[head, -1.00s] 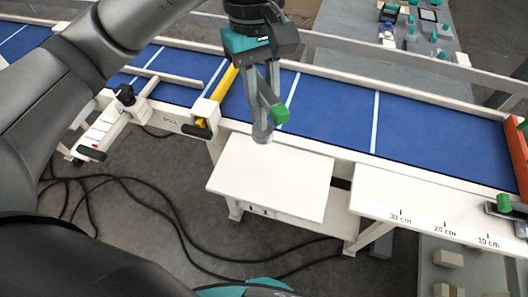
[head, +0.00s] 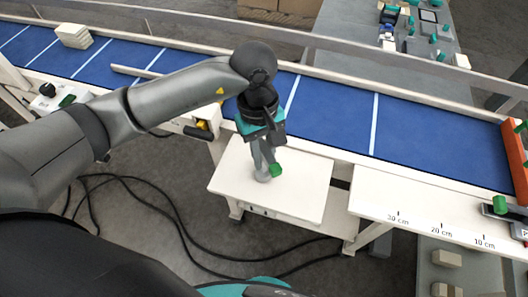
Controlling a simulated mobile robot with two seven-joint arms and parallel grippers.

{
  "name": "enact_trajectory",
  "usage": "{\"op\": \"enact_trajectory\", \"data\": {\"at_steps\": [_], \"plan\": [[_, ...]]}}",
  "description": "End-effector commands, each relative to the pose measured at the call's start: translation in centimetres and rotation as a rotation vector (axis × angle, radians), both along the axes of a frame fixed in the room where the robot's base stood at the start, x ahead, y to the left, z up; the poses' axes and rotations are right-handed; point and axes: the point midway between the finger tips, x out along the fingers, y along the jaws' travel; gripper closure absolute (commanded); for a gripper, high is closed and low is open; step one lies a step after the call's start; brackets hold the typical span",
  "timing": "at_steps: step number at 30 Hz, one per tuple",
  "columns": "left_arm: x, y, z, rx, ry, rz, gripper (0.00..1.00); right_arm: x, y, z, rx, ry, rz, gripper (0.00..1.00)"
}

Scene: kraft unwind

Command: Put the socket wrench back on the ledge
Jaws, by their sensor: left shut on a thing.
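My left gripper (head: 262,150) points down over the white ledge (head: 305,190) in front of the conveyor. It is shut on the socket wrench (head: 262,173), a grey tool whose rounded lower end shows beneath the fingers. The fingers and gripper body hide part of the wrench. My right gripper is not in view.
The blue conveyor belt (head: 335,118) runs behind the ledge, with a pale stack (head: 73,36) at its far left. A ruler-marked white shelf (head: 420,212) is at the right. An orange plate (head: 516,160) stands at the belt's right end. The ledge's right part is bare.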

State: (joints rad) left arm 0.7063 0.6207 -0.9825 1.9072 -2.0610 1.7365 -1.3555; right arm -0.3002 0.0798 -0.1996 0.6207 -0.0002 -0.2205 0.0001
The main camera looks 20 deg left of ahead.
Motion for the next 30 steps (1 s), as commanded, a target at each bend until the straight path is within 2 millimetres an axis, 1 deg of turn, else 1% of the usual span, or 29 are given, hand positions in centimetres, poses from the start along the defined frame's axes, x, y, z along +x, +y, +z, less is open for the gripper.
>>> {"op": "enact_trajectory", "data": {"at_steps": [7,8,15,25,28,30], "plan": [[0.1,0.0,-0.1,-0.001,-0.001,0.0,1.0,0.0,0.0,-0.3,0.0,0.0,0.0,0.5],[0.0,0.0,-0.1,0.0,0.0,0.001,0.72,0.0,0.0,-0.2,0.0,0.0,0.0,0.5],[0.0,0.0,0.0,0.0,0.0,0.001,0.45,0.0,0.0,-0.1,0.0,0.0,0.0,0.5],[0.1,0.0,0.2,0.0,-0.001,0.001,0.45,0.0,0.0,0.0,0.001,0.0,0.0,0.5],[0.4,0.2,1.3,-0.001,-0.006,0.003,0.45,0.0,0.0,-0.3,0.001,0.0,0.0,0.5],[0.5,0.3,2.6,0.0,-0.007,0.001,0.45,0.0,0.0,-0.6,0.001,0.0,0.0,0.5]]}}
